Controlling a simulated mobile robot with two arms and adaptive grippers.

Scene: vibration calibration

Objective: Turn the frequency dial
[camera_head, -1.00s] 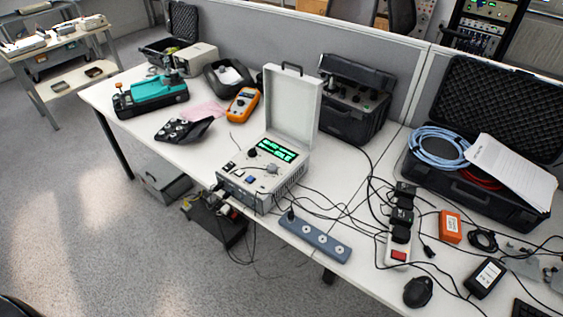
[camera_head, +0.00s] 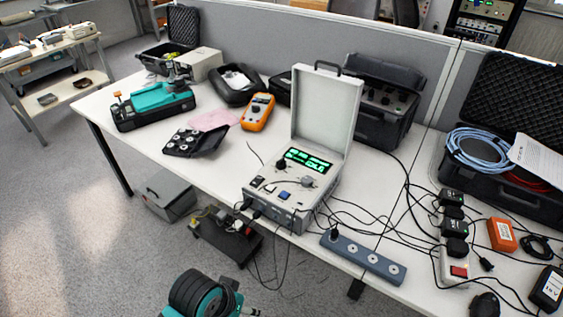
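The vibration calibrator (camera_head: 290,190) is a light grey case standing on the white table, its lid (camera_head: 322,112) raised upright. Its panel has a lit green display (camera_head: 308,161), a black knob (camera_head: 281,164) left of the display and a grey knob (camera_head: 307,182) below it. I cannot tell which knob is the frequency dial, and the labels are too small to read. Small switches sit near the panel's front edge. Neither gripper shows in the head view, and nothing touches the knobs. A teal and black part at the bottom edge looks like part of my arm.
A blue-grey power strip (camera_head: 362,259) and loose cables lie right of the calibrator. An orange multimeter (camera_head: 257,112), a black tray of round parts (camera_head: 196,141) and a teal device (camera_head: 160,104) are to the left. Open black cases stand behind.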

